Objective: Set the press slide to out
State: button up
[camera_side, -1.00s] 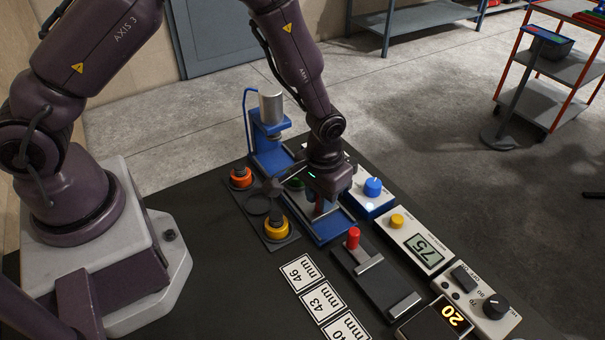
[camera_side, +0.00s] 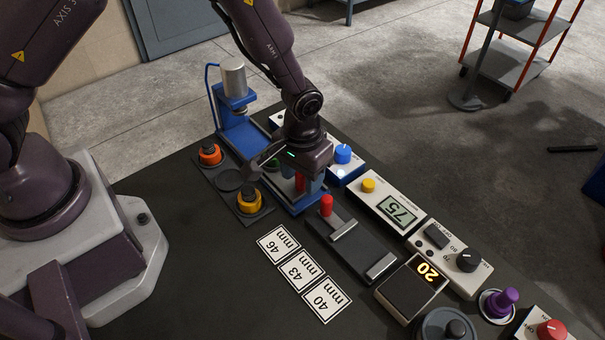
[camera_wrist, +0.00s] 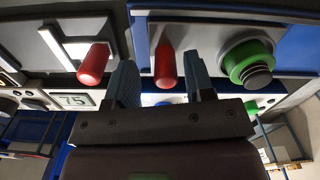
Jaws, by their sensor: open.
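The blue press (camera_side: 238,128) stands behind my gripper, its low blue slide bed (camera_side: 300,203) running toward the front right. A red handle (camera_side: 299,183) stands at the slide under my gripper (camera_side: 308,185). In the wrist view this red handle (camera_wrist: 165,66) stands between my two open fingers (camera_wrist: 163,83), with gaps visible on both sides. I cannot tell whether a finger touches it. My gripper's body hides part of the slide in the side view.
A second red handle (camera_side: 326,205) on a dark gauge (camera_side: 352,245) stands close by on the right. Orange (camera_side: 210,154) and yellow (camera_side: 249,200) ringed parts sit on the left. A blue-knob box (camera_side: 343,153) is behind. Cards (camera_side: 302,271) lie in front.

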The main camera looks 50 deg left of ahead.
notch_tip(320, 180, up, 13)
jog(key=shift+f, duration=0.15)
dwell(0.4)
jog(key=s+a+r+m+t, duration=0.1)
jog(key=s+a+r+t, duration=0.1)
jog(key=s+a+r, duration=0.3)
jog(key=s+a+r+m+t, duration=0.1)
jog(key=s+a+r+t, duration=0.2)
jog(key=s+r, duration=0.9)
jog(key=shift+s+a+r+t, duration=0.15)
jog(key=shift+a+r+t, duration=0.15)
jog(key=shift+a+r, duration=0.8)
jog(key=shift+a+f, duration=0.3)
jog(key=shift+f, duration=0.05)
